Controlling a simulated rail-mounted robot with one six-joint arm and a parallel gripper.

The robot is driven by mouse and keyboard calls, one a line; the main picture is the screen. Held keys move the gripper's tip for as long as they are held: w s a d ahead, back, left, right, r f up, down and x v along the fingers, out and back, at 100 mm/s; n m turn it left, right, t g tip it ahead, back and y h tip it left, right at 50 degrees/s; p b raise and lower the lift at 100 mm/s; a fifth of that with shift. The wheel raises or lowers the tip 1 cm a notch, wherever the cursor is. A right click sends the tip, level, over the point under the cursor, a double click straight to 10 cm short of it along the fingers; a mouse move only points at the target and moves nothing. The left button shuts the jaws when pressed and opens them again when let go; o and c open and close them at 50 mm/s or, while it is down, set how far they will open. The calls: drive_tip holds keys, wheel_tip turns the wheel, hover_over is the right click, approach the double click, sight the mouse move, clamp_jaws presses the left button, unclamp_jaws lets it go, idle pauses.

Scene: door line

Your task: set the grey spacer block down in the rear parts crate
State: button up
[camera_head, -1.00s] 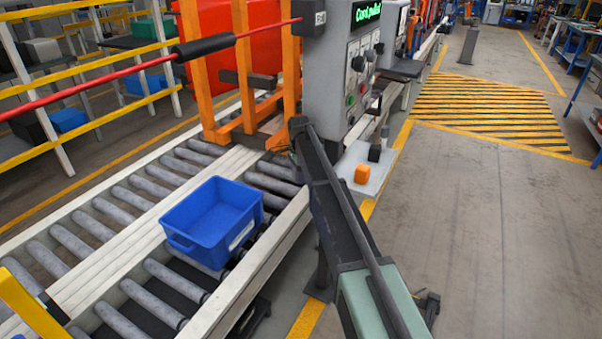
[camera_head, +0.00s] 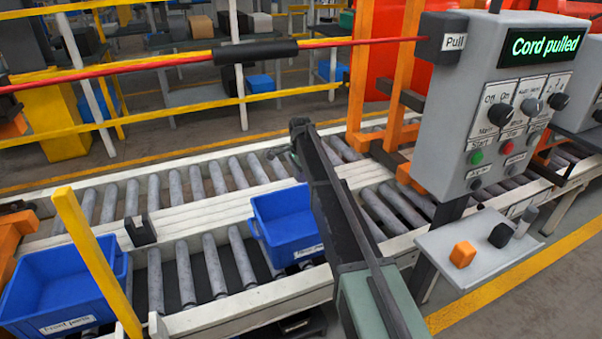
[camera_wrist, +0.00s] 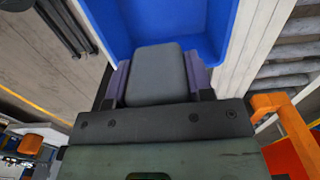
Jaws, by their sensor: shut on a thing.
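In the wrist view, the grey spacer block (camera_wrist: 160,72) sits between the two purplish fingers of my gripper (camera_wrist: 158,82), which is shut on it. A blue crate (camera_wrist: 120,22) lies just beyond the block; I cannot tell whether the block is over its opening. In the head view, one blue crate (camera_head: 276,212) stands on the rollers just left of my arm, partly covered by it. Another blue crate (camera_head: 75,323) stands at the lower left, with a label I cannot read surely. My jaws and the block cannot be made out in the head view.
A roller conveyor (camera_head: 215,275) with pale rails runs across the view. A red pull cord (camera_head: 150,62) crosses above it. A grey control box (camera_head: 495,110) reads "Cord pulled". A yellow post (camera_head: 97,262) stands beside the left crate. A small shelf (camera_head: 470,255) holds an orange block.

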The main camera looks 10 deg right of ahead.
drive_tip(key=b, duration=1)
hover_over(301, 234)
wheel_tip(301, 234, down, 10)
drive_tip(key=shift+f, duration=0.1)
wheel_tip(301, 234, down, 13)
drive_tip(key=b, duration=1.3)
drive_tip(key=shift+f, duration=0.1)
drive_tip(key=shift+f+b, duration=2.5)
drive_tip(key=shift+b, duration=0.15)
idle(1.2)
drive_tip(key=o, duration=1)
